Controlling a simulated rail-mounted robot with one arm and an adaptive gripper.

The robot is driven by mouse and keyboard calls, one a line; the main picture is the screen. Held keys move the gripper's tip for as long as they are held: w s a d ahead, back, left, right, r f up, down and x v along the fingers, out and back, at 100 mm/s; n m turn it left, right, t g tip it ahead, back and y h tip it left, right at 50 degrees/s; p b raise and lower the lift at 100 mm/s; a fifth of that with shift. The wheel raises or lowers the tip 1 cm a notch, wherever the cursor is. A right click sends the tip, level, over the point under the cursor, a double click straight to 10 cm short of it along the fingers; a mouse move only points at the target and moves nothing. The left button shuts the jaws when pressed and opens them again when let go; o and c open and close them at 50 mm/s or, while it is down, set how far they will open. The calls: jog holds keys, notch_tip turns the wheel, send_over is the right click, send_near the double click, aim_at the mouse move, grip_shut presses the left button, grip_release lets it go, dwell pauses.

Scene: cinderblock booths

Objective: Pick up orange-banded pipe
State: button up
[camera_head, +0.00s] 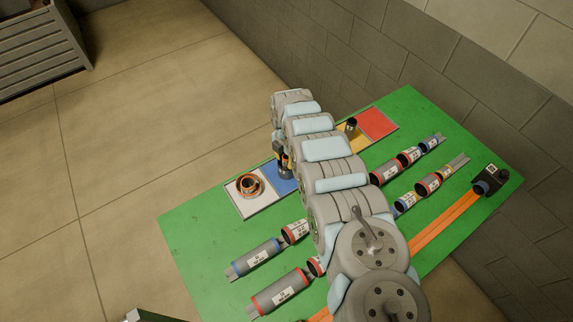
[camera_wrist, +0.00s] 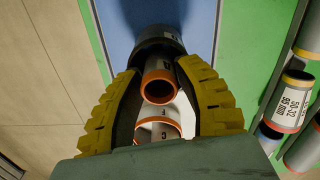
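In the wrist view, a grey pipe with an orange band at its rim (camera_wrist: 160,86) lies between the two yellow-padded fingers of my gripper (camera_wrist: 160,70). Another pale pipe end with an orange rim (camera_wrist: 158,130) shows nearer the palm. A wide dark cylinder (camera_wrist: 160,38) is beyond them, over the blue square (camera_wrist: 195,20). The fingers flank the pipe closely; whether they press on it I cannot tell. In the head view, my gripper (camera_head: 283,160) is over the blue square (camera_head: 279,182), partly hidden by my arm. Orange-rimmed rings (camera_head: 249,184) show on the white square (camera_head: 238,203).
The green table (camera_head: 190,245) carries several banded pipes, such as a blue-banded one (camera_head: 257,257) and a red-banded one (camera_head: 281,291). An orange strip (camera_head: 443,228) and a dark device (camera_head: 490,181) are at the right. A block wall (camera_head: 380,65) stands behind. Open floor lies left.

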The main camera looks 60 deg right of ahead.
grip_shut()
jog(key=shift+r, duration=0.15)
